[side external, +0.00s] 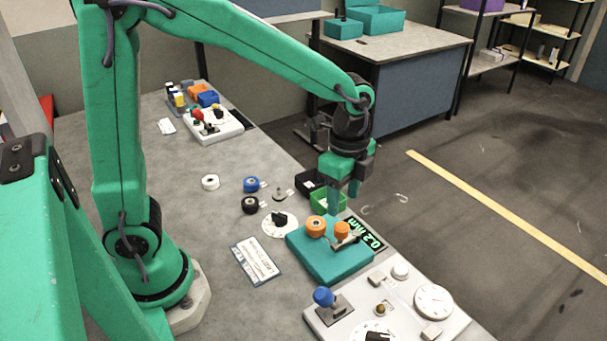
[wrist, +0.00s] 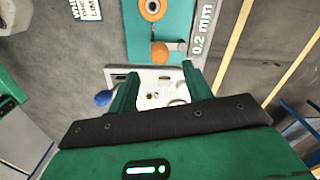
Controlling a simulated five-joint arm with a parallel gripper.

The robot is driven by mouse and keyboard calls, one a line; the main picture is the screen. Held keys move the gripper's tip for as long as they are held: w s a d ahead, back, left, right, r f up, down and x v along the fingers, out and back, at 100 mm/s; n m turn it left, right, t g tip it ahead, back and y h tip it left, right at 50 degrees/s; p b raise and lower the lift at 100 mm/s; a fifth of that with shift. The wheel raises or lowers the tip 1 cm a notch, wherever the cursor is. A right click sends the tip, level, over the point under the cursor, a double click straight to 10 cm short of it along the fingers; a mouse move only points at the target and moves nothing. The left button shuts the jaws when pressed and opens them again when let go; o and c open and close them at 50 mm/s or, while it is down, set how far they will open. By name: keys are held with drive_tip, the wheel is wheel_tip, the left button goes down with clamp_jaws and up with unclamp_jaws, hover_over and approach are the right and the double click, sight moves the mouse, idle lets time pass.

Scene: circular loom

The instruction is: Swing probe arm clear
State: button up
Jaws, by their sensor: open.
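The teal gauge block (side external: 325,262) sits on the bench, and an orange ring-like part (side external: 316,226) stands on it. Beside that is the probe arm, a short metal lever (side external: 346,241) with an orange knob (side external: 342,229). In the wrist view the knob (wrist: 160,55) and lever (wrist: 179,47) lie just beyond my fingertips. My gripper (side external: 344,198) points down above the block's far side, open and apart from the knob. In the wrist view my gripper (wrist: 159,76) shows nothing held between its fingers. A display (side external: 365,233) beside the block reads 0.2 mm.
A pale control panel (side external: 400,300) with a blue-topped lever (side external: 324,297) and dials stands in front of the block. Green (side external: 327,200) and black (side external: 309,182) bins lie behind it. A labelled card (side external: 256,261) and several small spools lie to the left.

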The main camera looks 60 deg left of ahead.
sight(342, 226)
drive_tip(key=shift+d, duration=0.2)
drive_tip(key=shift+f, duration=3.85)
clamp_jaws()
